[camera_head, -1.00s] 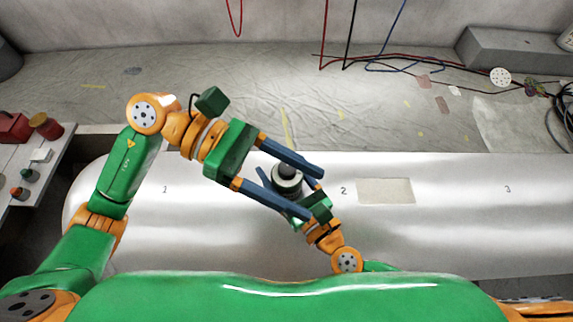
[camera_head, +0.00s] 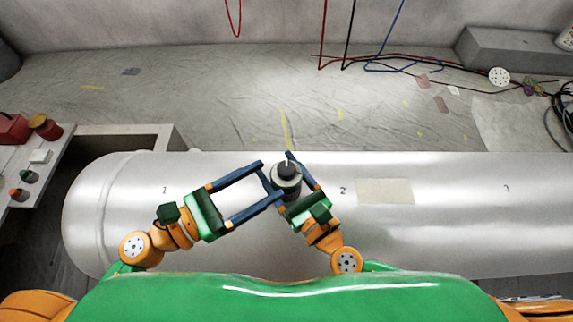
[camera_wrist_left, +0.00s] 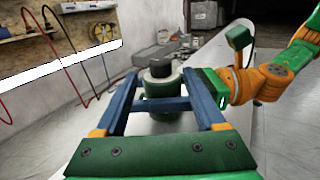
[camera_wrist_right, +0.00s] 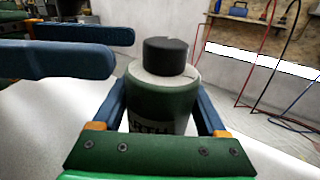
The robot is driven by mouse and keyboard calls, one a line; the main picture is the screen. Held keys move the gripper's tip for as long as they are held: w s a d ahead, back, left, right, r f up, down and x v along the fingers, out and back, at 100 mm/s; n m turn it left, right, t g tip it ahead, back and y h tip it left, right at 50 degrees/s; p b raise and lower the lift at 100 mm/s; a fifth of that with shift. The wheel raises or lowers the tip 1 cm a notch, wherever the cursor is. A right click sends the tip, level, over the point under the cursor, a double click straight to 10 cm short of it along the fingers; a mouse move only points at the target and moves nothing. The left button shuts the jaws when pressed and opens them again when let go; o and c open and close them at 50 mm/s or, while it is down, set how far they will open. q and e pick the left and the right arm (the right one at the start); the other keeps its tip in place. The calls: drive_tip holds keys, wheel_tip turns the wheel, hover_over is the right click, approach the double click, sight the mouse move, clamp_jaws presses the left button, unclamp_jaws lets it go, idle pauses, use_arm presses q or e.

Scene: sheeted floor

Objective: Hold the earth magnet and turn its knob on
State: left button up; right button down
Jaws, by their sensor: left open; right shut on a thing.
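The earth magnet is a dark green cylinder (camera_wrist_right: 160,100) with a pale top and a black knob (camera_wrist_right: 166,56). It stands upright on a silver pipe near mark 2 in the head view (camera_head: 287,184). My right gripper (camera_head: 290,177) is shut on the magnet's body, one finger on each side. My left gripper (camera_head: 270,181) is open at the magnet's left, with its fingertips close to it. In the left wrist view the magnet (camera_wrist_left: 163,93) and its knob (camera_wrist_left: 162,82) appear between the left fingers, partly behind a right finger. Contact of the left fingers cannot be told.
The silver pipe (camera_head: 450,215) runs across the front, with a pale patch (camera_head: 385,191) right of the magnet. A control panel (camera_head: 30,165) with buttons stands at the left. Cables (camera_head: 400,62) lie on the sheeted floor behind. The pipe's right part is clear.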

sight(278, 166)
use_arm(q)
drive_tip(key=x, duration=0.6)
clamp_jaws()
drive_tip(key=shift+g, duration=0.3)
drive_tip(key=m+g+h, duration=0.1)
drive_tip(key=m+g, duration=0.2)
drive_tip(key=g, duration=0.1)
drive_tip(key=m+g+h, duration=0.2)
drive_tip(key=m+g, duration=0.1)
drive_tip(key=g, duration=0.2)
drive_tip(key=shift+m, duration=0.3)
drive_tip(key=m+g, duration=0.2)
drive_tip(key=g, duration=0.1)
drive_tip(key=m+g+y, duration=0.1)
drive_tip(key=m+g, duration=0.1)
drive_tip(key=g, duration=0.2)
drive_tip(key=shift+f+m+g+y, duration=0.1)
drive_tip(key=shift+m+g+y, duration=0.2)
drive_tip(key=shift+m, duration=0.1)
drive_tip(key=shift+s+m+g, duration=0.1)
drive_tip(key=shift+m+g, duration=0.2)
drive_tip(key=shift+g, duration=0.1)
